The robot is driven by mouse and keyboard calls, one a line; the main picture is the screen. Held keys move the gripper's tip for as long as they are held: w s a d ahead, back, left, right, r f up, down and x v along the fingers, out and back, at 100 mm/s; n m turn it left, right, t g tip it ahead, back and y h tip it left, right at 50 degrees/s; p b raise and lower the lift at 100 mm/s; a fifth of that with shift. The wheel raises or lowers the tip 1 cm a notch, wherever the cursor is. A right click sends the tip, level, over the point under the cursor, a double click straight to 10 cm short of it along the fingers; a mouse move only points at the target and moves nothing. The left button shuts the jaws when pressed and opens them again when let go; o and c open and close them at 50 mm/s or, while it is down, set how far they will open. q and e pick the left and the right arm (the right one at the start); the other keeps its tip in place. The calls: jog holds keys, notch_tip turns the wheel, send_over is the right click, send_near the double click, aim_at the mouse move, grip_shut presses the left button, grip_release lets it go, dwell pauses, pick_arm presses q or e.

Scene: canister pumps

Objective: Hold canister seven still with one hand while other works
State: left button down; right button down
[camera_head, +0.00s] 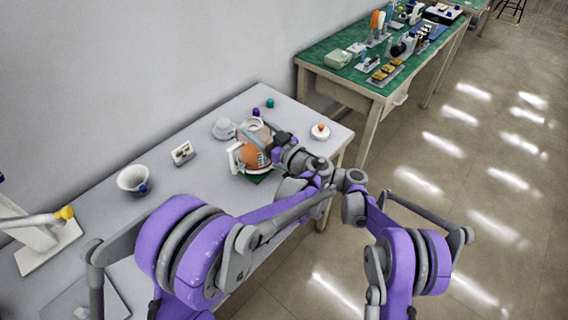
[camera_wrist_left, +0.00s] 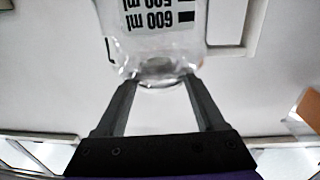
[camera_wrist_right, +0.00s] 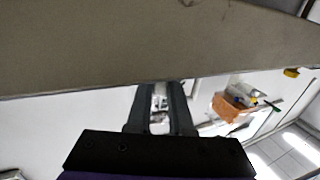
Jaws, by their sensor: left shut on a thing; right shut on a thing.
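A canister (camera_head: 252,157) with orange contents and dark scale marks stands near the far end of the grey worktable. A white handle-like part (camera_head: 235,158) shows on its left side. My left gripper (camera_head: 274,153) is shut on the canister from the right. In the left wrist view the clear canister wall (camera_wrist_left: 160,45), marked 500 and 600 ml, lies between the fingertips. My right gripper (camera_wrist_right: 160,98) is shut on a narrow pale piece, which I cannot identify. In the head view it is crowded behind my arms. I cannot read a canister number.
On the worktable are a white lid-like disc (camera_head: 223,128), a purple cap (camera_head: 256,111), a teal cap (camera_head: 270,102), an orange-knobbed white piece (camera_head: 320,131), a small sign (camera_head: 182,152) and a white bowl (camera_head: 133,178). A green-topped bench (camera_head: 318,68) stands beyond. The left-front tabletop has free room.

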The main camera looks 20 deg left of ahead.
aim_at(266, 166)
jog(key=shift+s+a+m+t, duration=0.1)
jog(key=shift+s+m+t, duration=0.55)
jog(key=shift+t, duration=0.35)
jog(key=shift+s+a, duration=0.2)
jog(key=shift+s, duration=0.35)
jog(key=shift+s+a, duration=0.2)
jog(key=shift+s, duration=0.35)
pick_arm(q)
jog(key=shift+d, duration=0.1)
pick_arm(e)
jog(key=c, duration=0.8)
grip_release()
jog(key=shift+w, duration=0.1)
jog(key=shift+d, duration=0.15)
